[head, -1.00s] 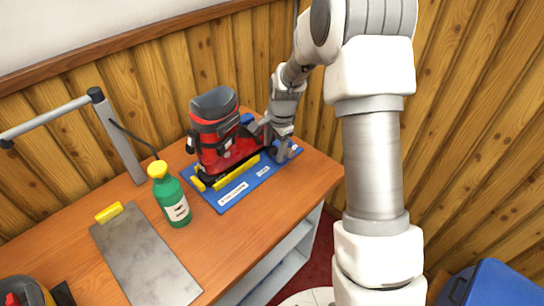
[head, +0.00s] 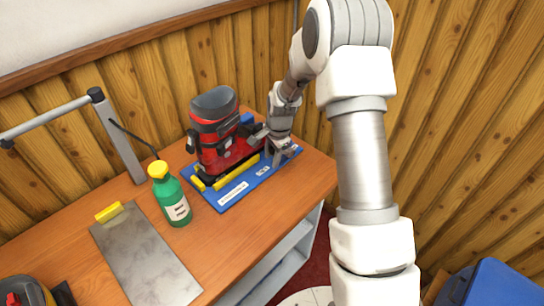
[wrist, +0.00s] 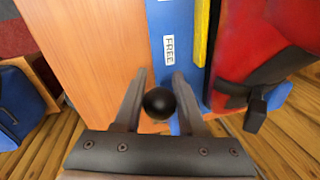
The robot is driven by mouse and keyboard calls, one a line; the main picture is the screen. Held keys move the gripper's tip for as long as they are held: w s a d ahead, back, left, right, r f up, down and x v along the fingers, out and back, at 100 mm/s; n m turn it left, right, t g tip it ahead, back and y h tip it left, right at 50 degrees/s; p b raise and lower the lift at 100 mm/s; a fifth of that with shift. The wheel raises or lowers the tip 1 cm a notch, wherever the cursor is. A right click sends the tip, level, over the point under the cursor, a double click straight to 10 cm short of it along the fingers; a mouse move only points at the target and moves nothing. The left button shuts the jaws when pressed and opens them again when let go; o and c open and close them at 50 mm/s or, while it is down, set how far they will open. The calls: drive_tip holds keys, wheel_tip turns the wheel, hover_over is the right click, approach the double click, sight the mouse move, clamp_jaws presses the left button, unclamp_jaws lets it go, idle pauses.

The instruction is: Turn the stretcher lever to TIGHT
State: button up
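A black ball knob (wrist: 159,103), which looks like the lever's end, lies between the two fingers of my gripper (wrist: 160,76) in the wrist view. The fingers stand apart, with a narrow gap showing beside the ball. The lever's shaft is hidden. A blue base board (wrist: 163,85) lies under it, with a white label reading FREE (wrist: 169,50) just beyond the fingertips.
A red and black machine (head: 222,140) stands on the board close left of my gripper, with a yellow strip (head: 237,173) along it. A green bottle (head: 175,200) and a grey plate (head: 145,260) are further left. The bench's front right is clear.

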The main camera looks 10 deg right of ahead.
clamp_jaws()
idle(0.9)
